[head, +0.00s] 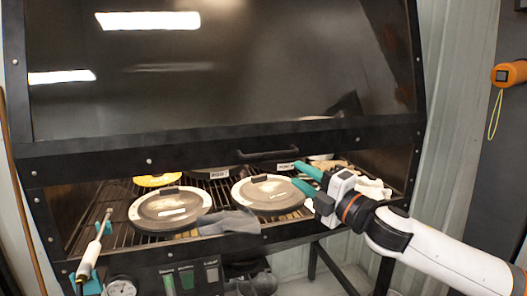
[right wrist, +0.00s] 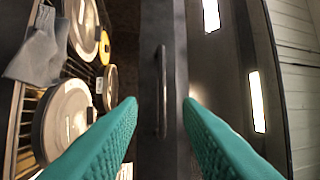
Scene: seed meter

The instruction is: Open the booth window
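The booth window (head: 215,70) is a large dark glossy pane in a black frame above the booth opening. Its lower frame bar carries a thin black handle (head: 268,155). My right gripper (head: 304,177) is in front of the opening, below and to the right of the handle, with its teal fingers apart. In the right wrist view the handle (right wrist: 162,92) runs upright between the two open fingers (right wrist: 160,102), beyond their tips; I see no contact. My left gripper is not in view.
Inside the booth, round lidded discs (head: 170,208) and (head: 268,194) lie on a slatted rack, with a grey cloth (head: 228,222) at the front edge. A white-handled tool (head: 92,255) stands at left. An orange device (head: 508,74) hangs at right.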

